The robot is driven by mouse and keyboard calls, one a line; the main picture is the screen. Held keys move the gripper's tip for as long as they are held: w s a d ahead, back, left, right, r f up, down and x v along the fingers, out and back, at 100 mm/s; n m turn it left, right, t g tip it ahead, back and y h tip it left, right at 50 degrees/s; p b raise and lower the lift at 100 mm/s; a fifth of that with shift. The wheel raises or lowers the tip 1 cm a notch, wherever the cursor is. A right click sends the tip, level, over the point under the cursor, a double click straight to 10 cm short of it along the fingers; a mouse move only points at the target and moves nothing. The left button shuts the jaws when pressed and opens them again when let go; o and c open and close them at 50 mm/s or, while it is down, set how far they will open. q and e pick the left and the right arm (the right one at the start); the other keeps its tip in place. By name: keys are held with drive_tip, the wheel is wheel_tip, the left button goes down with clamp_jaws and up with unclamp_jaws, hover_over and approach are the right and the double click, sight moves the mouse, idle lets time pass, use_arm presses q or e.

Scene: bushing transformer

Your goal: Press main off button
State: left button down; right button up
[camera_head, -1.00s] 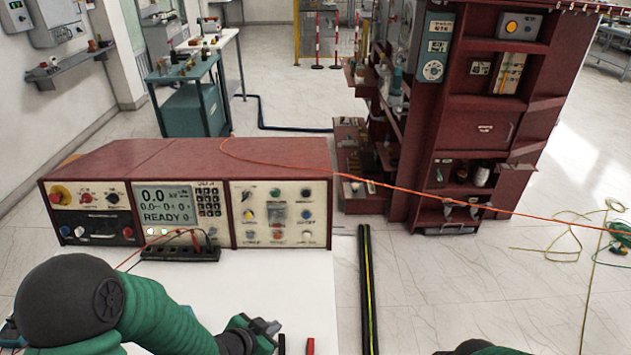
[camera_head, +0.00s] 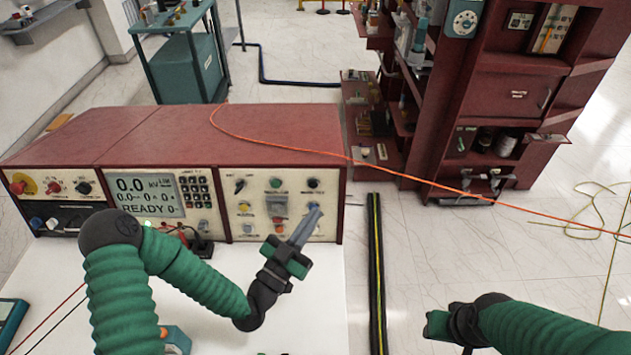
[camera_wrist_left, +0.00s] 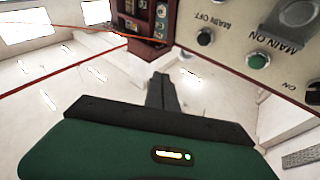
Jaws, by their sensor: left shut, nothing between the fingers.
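The control panel (camera_head: 292,228) is the cream right-hand section of the red console. A black round control (camera_wrist_left: 205,37) sits beside the MAIN OFF label (camera_wrist_left: 212,20) in the left wrist view. A dark control (camera_head: 313,183) shows at the panel's upper right in the head view. A green button (camera_wrist_left: 258,60) is beside the MAIN ON label. My left gripper (camera_head: 312,214) is shut and empty, its tips overlapping the panel's right side below the dark control. In the left wrist view its fingers (camera_wrist_left: 160,82) appear apart from the panel. My right gripper (camera_head: 436,324) is at lower right, its jaws unclear.
The console display (camera_head: 145,195) reads READY. An orange cable (camera_head: 400,174) runs over the console towards the right. A red cabinet (camera_head: 500,100) stands behind. Black cables (camera_head: 376,270) lie right of the white table (camera_head: 310,310). A teal cart (camera_head: 180,65) stands at the back left.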

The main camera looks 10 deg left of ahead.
sight(313, 184)
use_arm(q)
drive_tip(key=w+a+f+b, duration=0.2)
drive_tip(key=w, duration=0.7)
drive_tip(key=shift+f, duration=0.25)
drive_tip(key=shift+s+a, duration=0.1)
drive_tip(key=shift+a, duration=0.2)
drive_tip(key=shift+d, duration=0.15)
drive_tip(key=shift+b, duration=0.3)
idle(1.0)
drive_tip(key=shift+w, duration=0.4)
